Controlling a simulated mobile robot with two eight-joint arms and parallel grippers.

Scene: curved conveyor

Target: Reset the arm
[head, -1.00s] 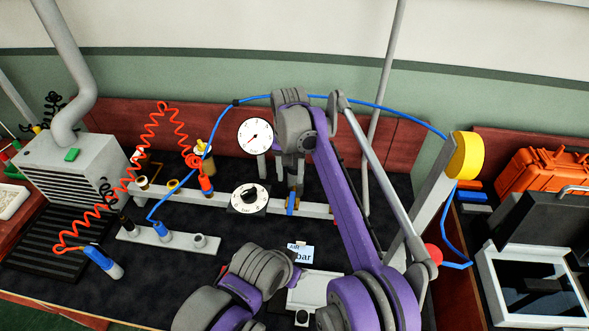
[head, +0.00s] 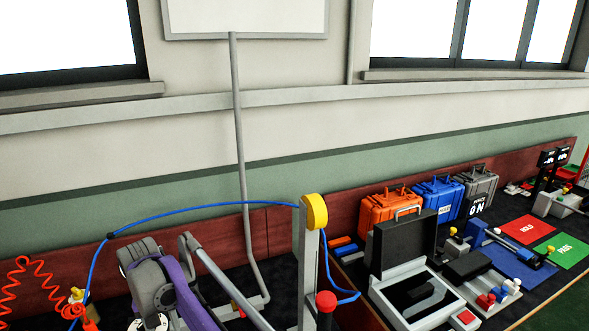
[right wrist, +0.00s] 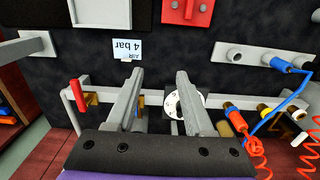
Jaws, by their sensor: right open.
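My right gripper (right wrist: 159,74) is open in the right wrist view, with its two grey fingers apart and nothing between them. It hangs over the dark bench, in front of the pale pipe rail (right wrist: 238,96). A round white dial (right wrist: 197,101) is partly hidden behind one finger. An "AIR 4 bar" label (right wrist: 127,50) appears upside down beyond the fingertips. My left gripper is in neither view.
A red valve handle (right wrist: 76,95) stands beside the gripper. Blue fittings and orange coiled hoses (right wrist: 308,145) are at the right. In the head view, a blue hose (head: 190,211) arches over my arm to a post with a yellow cap (head: 316,211). Cases (head: 391,208) stand farther right.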

